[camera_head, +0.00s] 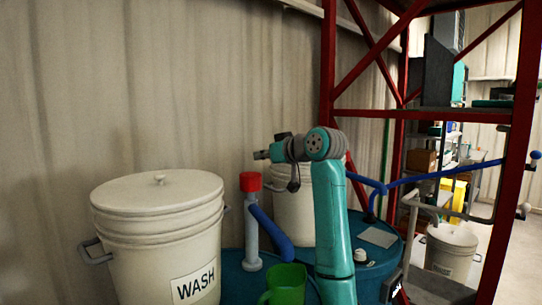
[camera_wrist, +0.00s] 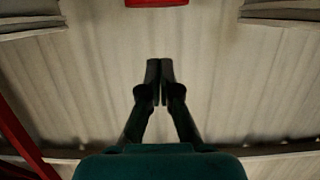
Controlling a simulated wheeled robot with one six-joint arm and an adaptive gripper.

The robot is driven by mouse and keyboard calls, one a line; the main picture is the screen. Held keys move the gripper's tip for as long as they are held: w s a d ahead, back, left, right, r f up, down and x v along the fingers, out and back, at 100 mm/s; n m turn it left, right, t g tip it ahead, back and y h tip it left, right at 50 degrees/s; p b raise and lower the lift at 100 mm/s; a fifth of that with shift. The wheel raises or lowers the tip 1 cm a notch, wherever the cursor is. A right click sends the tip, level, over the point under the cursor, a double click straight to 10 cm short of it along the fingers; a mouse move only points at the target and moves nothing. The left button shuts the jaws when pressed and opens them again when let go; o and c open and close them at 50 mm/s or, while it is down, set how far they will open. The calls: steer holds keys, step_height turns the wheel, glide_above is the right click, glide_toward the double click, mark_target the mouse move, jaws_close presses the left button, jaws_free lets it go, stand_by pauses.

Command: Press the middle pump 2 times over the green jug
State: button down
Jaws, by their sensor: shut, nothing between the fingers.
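A pump with a red cap (camera_head: 250,182) on a pale grey upright (camera_head: 251,240) stands between two white tanks. A blue spout (camera_head: 270,232) slants down from it to the right. The green jug (camera_head: 283,287) is at the bottom edge, just right of the pump and near the spout's lower end; its base is cut off. My gripper (camera_head: 262,155) points left, above and slightly right of the red cap, apart from it. In the wrist view my gripper (camera_wrist: 160,68) is shut and empty. A red cap (camera_wrist: 157,2) shows at that view's top edge.
A white lidded tank marked WASH (camera_head: 158,235) stands left of the pump. Another white tank (camera_head: 293,205) is behind my arm. A blue drum top (camera_head: 380,265) and blue pipe (camera_head: 440,175) lie right. A red steel frame (camera_head: 328,60) rises behind my arm.

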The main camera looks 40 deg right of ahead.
mark_target(256, 176)
steer(key=x, duration=0.3)
steer(key=shift+w+f, duration=0.1)
step_height(256, 176, down, 3)
steer(key=shift+r, duration=0.2)
steer(key=shift+f, duration=0.65)
